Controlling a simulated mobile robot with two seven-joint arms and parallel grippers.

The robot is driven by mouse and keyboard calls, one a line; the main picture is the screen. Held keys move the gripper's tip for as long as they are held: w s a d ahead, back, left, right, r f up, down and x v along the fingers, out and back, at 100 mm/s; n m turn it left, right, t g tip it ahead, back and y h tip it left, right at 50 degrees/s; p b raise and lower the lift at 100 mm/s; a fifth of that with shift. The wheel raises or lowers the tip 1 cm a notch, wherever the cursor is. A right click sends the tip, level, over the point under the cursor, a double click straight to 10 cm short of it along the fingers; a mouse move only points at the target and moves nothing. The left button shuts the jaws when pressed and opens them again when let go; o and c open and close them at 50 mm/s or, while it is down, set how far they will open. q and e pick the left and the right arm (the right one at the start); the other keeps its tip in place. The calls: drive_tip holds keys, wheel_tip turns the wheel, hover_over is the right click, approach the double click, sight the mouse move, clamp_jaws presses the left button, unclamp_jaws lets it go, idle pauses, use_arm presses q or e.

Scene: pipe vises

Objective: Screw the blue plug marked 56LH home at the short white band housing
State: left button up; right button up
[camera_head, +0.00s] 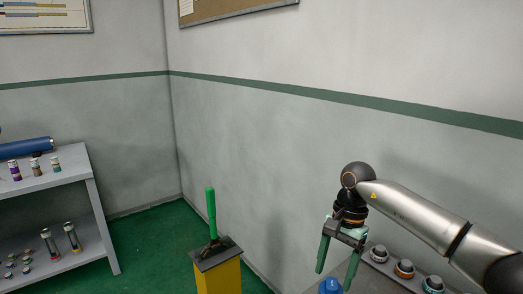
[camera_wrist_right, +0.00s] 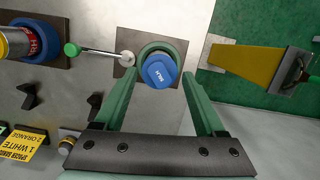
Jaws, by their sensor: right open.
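In the head view the right gripper (camera_head: 333,276) points down over the blue plug (camera_head: 330,286) at the lower edge. I cannot pick out the white band housing for sure. My left gripper is out of view.
A rod with a green knob (camera_wrist_right: 72,49) reaches toward the ring. A blue holder (camera_wrist_right: 42,40) and a yellow sign (camera_wrist_right: 22,145) are at left. Several banded fittings (camera_head: 404,268) stand on the right. A yellow pedestal (camera_head: 220,275) and a grey shelf (camera_head: 70,165) stand farther left.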

drive_tip(key=m, duration=0.4)
drive_tip(key=shift+t+y, duration=0.3)
drive_tip(key=m+t, duration=0.1)
drive_tip(key=m, duration=0.3)
drive_tip(key=shift+m, duration=0.4)
drive_tip(key=m+t, duration=0.1)
drive_tip(key=m, duration=0.4)
drive_tip(key=shift+m, duration=0.3)
drive_tip(key=m, duration=0.3)
drive_tip(key=shift+f+t, duration=0.1)
drive_tip(key=shift+t, duration=0.2)
drive_tip(key=m+h+b, duration=0.1)
drive_tip(key=m, duration=0.3)
drive_tip(key=shift+m+t, duration=0.3)
drive_tip(key=shift+m, duration=0.1)
drive_tip(key=m+h, duration=0.1)
drive_tip(key=m, duration=0.4)
drive_tip(key=shift+b, duration=0.35)
drive_tip(key=m+h, duration=0.1)
drive_tip(key=m, duration=0.4)
drive_tip(key=shift+w+b, duration=0.1)
drive_tip(key=shift+b, duration=0.2)
drive_tip(key=m, duration=0.4)
drive_tip(key=shift+h, duration=0.4)
